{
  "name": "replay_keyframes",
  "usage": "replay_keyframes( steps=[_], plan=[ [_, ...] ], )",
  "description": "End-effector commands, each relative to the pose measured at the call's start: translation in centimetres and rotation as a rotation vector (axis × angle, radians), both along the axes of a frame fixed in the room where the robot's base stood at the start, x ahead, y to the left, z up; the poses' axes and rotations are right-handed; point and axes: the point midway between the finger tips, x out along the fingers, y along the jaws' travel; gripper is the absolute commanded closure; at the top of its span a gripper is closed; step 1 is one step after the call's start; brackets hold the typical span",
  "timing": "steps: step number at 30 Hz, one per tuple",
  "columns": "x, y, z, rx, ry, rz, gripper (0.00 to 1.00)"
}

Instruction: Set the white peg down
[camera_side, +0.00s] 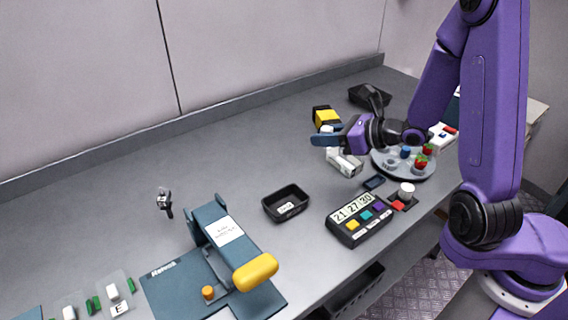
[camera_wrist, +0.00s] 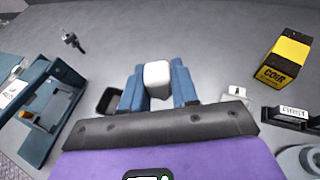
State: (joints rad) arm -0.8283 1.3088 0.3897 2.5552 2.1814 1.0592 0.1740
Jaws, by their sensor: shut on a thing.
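The white peg (camera_wrist: 157,76) is pinched between the two blue fingers of my gripper (camera_wrist: 158,88) in the wrist view. Its rounded end faces the camera, and the rest is hidden between the fingers. In the side view my gripper (camera_side: 326,141) is over the bench, left of the round grey plate, with a bit of white (camera_side: 327,129) showing at the fingers. The peg seems to be held above the bench, but the exact gap beneath it cannot be told.
A white labelled block (camera_side: 345,163) is close below my gripper. A yellow-black box (camera_side: 326,117) stands behind it. The round plate (camera_side: 424,174) with berries is to the right. A black tray (camera_side: 286,203) and a timer box (camera_side: 357,220) are nearer the front.

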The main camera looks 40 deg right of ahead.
Motion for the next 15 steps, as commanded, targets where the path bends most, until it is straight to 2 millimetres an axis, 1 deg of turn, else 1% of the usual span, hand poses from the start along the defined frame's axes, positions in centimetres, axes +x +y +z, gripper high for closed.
replay_keyframes(
  steps=[5,15],
  plan=[
    [0.2,-0.2,-0.2,0.002,0.001,-0.011,0.99],
    [2.5,0.1,-1.2,0.001,0.002,-0.009,0.99]
  ],
)
